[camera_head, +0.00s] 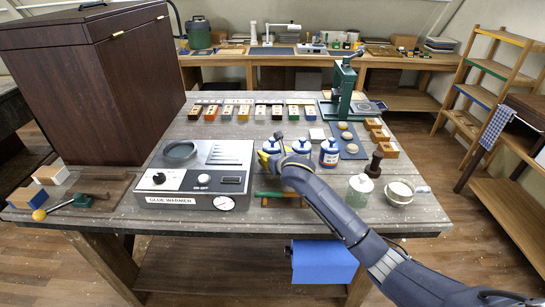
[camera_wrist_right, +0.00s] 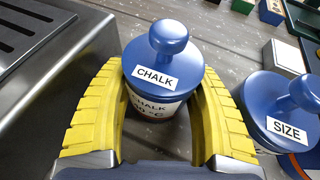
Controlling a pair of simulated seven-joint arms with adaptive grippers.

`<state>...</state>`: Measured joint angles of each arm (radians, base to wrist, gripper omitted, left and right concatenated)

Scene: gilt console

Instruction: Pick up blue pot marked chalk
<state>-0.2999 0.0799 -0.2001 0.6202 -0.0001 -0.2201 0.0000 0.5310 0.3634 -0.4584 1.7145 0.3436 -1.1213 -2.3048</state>
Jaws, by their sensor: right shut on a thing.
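The blue pot marked chalk (camera_wrist_right: 162,75) has a blue lid with a round knob and a white CHALK label. It stands upright between the two yellow fingers of my right gripper (camera_wrist_right: 158,115), which is shut on it. In the head view the right gripper (camera_head: 270,160) is at the middle of the table, and the chalk pot's blue top (camera_head: 270,146) shows just behind it, mostly hidden. A second blue pot marked SIZE (camera_wrist_right: 285,115) stands close to the right finger. My left gripper is not in view.
The glue warmer (camera_head: 200,175) stands just left of the chalk pot. More blue pots (camera_head: 329,152) stand to the right. A green-handled tool (camera_head: 275,195) lies in front. A glass jar (camera_head: 359,190) and a cup (camera_head: 399,192) stand at the front right.

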